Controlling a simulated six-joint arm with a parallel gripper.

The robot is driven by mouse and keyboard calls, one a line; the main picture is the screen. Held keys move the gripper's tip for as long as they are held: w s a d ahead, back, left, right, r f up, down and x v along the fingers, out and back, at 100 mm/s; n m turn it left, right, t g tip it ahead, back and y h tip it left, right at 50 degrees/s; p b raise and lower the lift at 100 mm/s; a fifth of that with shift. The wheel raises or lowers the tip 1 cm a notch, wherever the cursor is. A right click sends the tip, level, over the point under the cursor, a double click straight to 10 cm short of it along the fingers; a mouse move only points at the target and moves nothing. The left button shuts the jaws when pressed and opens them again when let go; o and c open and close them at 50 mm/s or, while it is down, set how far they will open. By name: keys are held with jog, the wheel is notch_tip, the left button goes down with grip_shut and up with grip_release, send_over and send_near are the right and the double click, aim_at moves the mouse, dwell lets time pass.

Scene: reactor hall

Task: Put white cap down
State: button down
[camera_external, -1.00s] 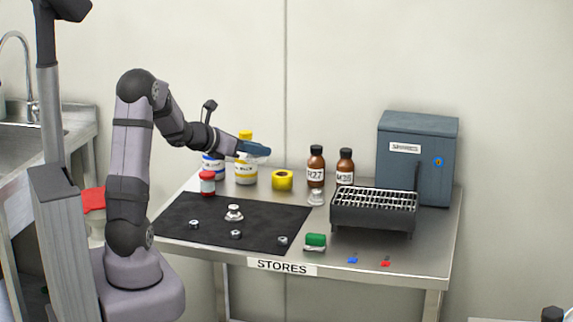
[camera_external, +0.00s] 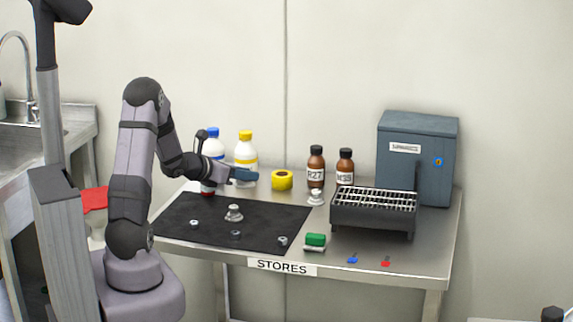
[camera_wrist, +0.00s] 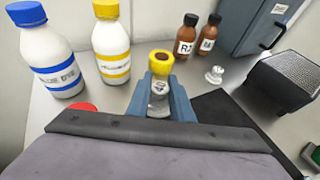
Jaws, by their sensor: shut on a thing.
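My gripper (camera_external: 245,175) is low over the back of the dark mat (camera_external: 185,207), in front of the yellow-capped bottle. In the wrist view my gripper (camera_wrist: 160,103) has its blue fingers on both sides of a small pale thing, the white cap (camera_wrist: 158,86), and is shut on it. The cap is partly hidden by the fingers, and its shape is hard to make out. In the external view I cannot clearly tell the cap apart from the fingers and the pale bottle behind.
Blue-capped (camera_external: 212,145) and yellow-capped (camera_external: 246,152) bottles stand behind. A yellow roll (camera_external: 282,180), two brown bottles (camera_external: 316,168) and a wire-topped rack (camera_external: 373,211) are to the right. A silver fitting (camera_external: 233,213) and small nuts sit on the mat. Its middle has free room.

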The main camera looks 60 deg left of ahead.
aim_at(239, 186)
jog(key=shift+f, duration=2)
jog(key=shift+f+b, duration=0.2)
jog(key=shift+b, duration=0.1)
jog(key=c, duration=1.6)
grip_release()
jog(key=shift+o, duration=0.2)
jog(key=shift+r, duration=0.1)
jog(key=shift+r, duration=0.15)
jog(key=v, duration=1.2)
